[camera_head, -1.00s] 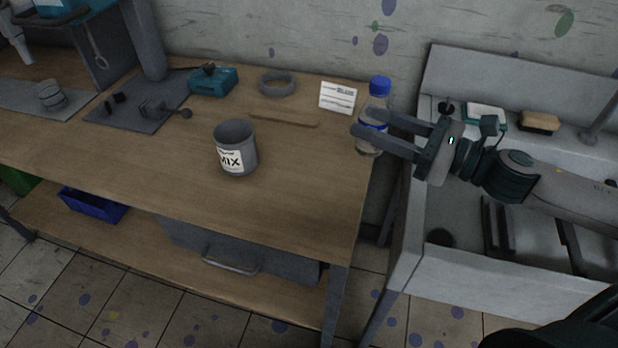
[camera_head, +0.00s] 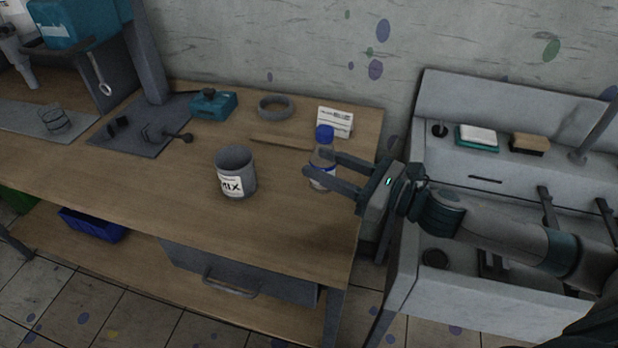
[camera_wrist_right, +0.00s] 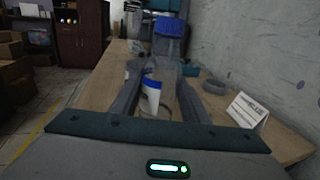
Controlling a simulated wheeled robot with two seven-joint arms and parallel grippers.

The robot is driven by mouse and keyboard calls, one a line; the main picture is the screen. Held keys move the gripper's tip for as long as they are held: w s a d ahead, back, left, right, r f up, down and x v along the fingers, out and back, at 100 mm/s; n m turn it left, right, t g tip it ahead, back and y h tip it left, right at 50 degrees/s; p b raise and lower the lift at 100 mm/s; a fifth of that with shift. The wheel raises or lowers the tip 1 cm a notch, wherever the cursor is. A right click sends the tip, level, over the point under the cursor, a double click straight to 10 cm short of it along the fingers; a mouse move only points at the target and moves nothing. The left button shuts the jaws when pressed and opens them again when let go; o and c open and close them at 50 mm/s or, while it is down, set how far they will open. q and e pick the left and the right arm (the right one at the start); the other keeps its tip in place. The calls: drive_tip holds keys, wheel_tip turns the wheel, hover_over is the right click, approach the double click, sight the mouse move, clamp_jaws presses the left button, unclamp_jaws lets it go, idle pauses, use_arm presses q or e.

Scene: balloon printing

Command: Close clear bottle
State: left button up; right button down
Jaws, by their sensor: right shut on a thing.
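The clear bottle (camera_head: 322,181) has a blue cap (camera_head: 324,133) on its top and a white-and-blue label. It is upright at the right part of the workbench. My right gripper (camera_head: 314,162) is shut on the bottle's body from the right, below the cap. How tightly the cap sits, and whether the bottle's base touches the bench, I cannot tell. My left gripper is not in view.
A grey MIX cup (camera_head: 237,172) stands left of the bottle. A white card (camera_head: 335,121), a grey ring (camera_head: 275,106) and a teal tool (camera_head: 213,103) are behind. A sink unit (camera_head: 440,292) is at the right. The front of the workbench (camera_head: 190,215) is clear.

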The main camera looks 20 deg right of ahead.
drive_tip(key=shift+w+a+f, duration=0.3)
drive_tip(key=shift+a+f, duration=0.05)
drive_tip(key=shift+a, duration=0.2)
drive_tip(key=shift+w+a+f, duration=0.3)
drive_tip(key=shift+a, duration=0.25)
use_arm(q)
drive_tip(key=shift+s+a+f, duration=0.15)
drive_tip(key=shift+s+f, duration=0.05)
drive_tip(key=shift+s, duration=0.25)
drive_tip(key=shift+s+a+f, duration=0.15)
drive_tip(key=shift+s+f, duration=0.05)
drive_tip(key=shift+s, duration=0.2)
use_arm(e)
drive_tip(key=shift+w+a+f, duration=0.2)
drive_tip(key=shift+a+f, duration=0.2)
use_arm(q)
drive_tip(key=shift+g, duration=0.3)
use_arm(e)
wheel_tip(320, 180, down, 3)
drive_tip(key=shift+f+p, duration=0.2)
drive_tip(key=shift+p, duration=0.3)
drive_tip(key=shift+f, duration=0.3)
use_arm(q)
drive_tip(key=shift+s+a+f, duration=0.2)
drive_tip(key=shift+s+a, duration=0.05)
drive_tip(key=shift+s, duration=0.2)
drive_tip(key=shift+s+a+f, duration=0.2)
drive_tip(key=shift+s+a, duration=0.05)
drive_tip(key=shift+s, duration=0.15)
